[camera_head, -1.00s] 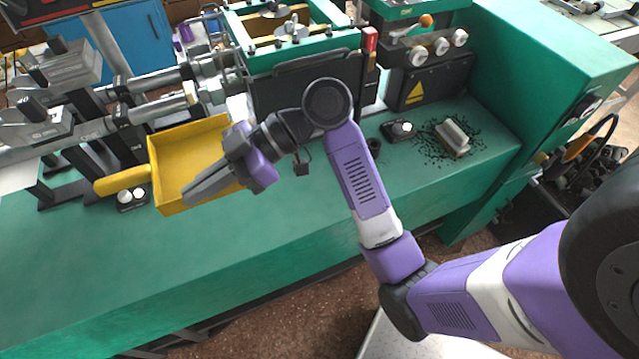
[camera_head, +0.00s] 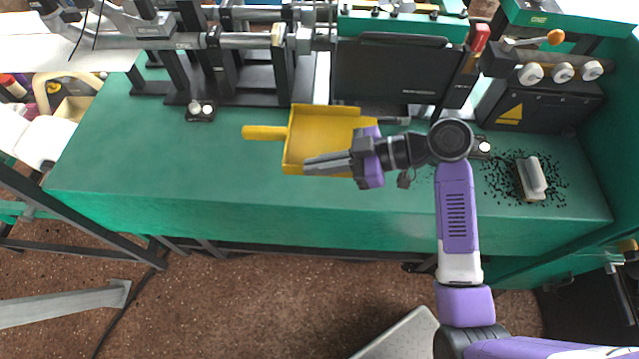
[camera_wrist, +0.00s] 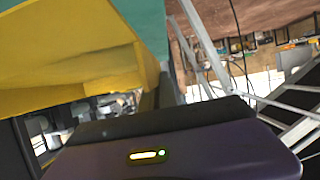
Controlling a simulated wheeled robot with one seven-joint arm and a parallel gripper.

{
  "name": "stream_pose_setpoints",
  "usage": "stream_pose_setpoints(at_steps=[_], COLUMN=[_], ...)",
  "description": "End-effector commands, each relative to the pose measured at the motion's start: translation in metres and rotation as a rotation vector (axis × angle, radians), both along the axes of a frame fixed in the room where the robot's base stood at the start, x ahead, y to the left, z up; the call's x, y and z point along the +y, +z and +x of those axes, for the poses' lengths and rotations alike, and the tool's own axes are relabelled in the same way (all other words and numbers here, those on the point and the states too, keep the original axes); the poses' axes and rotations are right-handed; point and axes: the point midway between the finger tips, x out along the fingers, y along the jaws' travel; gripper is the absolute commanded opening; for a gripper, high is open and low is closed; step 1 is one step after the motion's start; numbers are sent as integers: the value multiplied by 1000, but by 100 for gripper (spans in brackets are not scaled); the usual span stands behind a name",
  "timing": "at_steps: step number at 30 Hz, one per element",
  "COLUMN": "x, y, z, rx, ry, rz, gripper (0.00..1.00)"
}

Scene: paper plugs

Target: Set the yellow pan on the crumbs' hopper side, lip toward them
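The yellow pan (camera_head: 322,138) is over the green bench top at mid-picture, its handle pointing left and its raised back wall toward the machine. My gripper (camera_head: 308,165) reaches across the pan from the right, fingers pointing left. It appears shut on the pan, but the contact is hidden. In the wrist view, the yellow pan (camera_wrist: 75,65) fills the upper left, close beside the fingers. The right end of the pan is partly hidden by my gripper. Dark crumbs (camera_head: 505,182) lie scattered on the bench at the right. I cannot tell which machine part is the hopper.
A pale brush-like block (camera_head: 532,178) sits among the crumbs. A small fixture with white knobs (camera_head: 200,110) stands at the left, another white-topped one (camera_head: 484,147) near the crumbs. Machinery lines the bench's back. The front left of the green bench (camera_head: 170,165) is clear.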

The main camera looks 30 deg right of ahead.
Motion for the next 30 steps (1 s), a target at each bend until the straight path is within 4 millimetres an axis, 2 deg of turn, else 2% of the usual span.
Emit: stream_pose_setpoints(at_steps=[3, 6, 11, 18, 21, 30], x=[1, 0, 0, 0, 0, 0], y=[-27, -42, -53, -83, -89, -91], z=[0, 0, 0, 0, 0, 0], rx=[4, 1, -1, 1, -2, -2], ry=[0, -1, 0, -1, -1, 0], rz=[3, 1, 0, 2, 0, 0], gripper=[0, 0, 0, 0, 0, 0])
